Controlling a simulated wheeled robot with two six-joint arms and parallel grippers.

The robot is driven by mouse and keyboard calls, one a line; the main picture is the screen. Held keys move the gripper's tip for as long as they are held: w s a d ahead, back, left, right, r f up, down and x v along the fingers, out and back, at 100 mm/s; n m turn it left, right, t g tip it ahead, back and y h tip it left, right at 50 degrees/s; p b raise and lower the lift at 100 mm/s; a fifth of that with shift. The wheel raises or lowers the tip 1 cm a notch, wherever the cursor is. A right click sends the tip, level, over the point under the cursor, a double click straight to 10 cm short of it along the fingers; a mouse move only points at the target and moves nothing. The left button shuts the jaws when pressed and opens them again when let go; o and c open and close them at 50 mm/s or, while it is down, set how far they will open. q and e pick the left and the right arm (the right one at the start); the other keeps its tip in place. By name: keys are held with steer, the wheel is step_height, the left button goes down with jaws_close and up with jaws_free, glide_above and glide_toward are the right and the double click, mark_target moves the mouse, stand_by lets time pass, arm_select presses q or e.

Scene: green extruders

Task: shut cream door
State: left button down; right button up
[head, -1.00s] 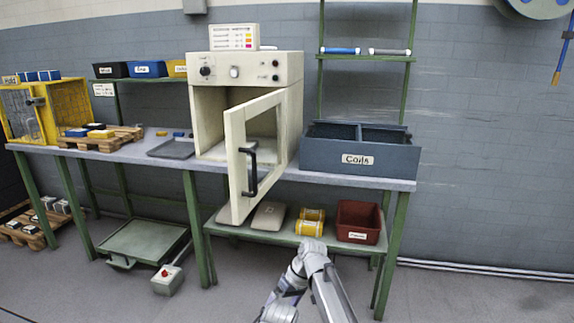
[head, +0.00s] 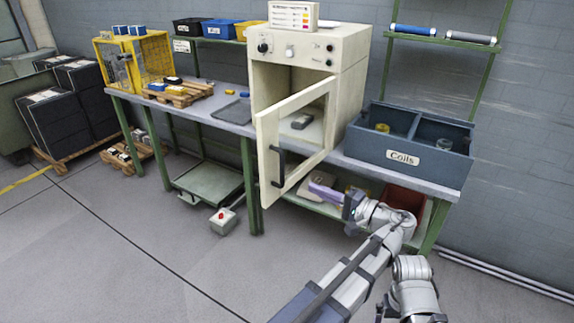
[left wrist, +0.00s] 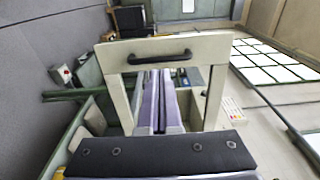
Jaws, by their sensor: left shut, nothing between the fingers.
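The cream door (head: 266,150) stands ajar on the cream oven-like cabinet (head: 351,75), swung out toward me. It has a window opening and a dark bar handle (head: 277,165) near its free edge. My left gripper (head: 318,187), with purple fingers, is shut and empty, just right of the door's lower part in the head view. In the left wrist view the shut fingers (left wrist: 157,80) point toward the door (left wrist: 213,48), and its handle (left wrist: 160,57) lies ahead of them. I cannot tell whether the fingers touch the door. My right gripper is not in view.
A blue-grey Coils bin (head: 410,155) stands right of the cabinet on the bench. A red bin (head: 402,198) sits on the lower shelf behind my arm. A dark tray (head: 232,111) and a pallet (head: 180,95) lie left. Floor before the bench is open.

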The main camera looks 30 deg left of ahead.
mark_target(267, 168)
arm_select(q)
steer(key=a, duration=0.4)
steer(key=w+a, duration=0.1)
steer(key=a, duration=0.4)
steer(key=w+a, duration=0.1)
steer(key=a, duration=0.3)
steer(key=shift+w+a, duration=0.15)
steer(key=shift+a, duration=0.35)
steer(key=shift+a, duration=0.1)
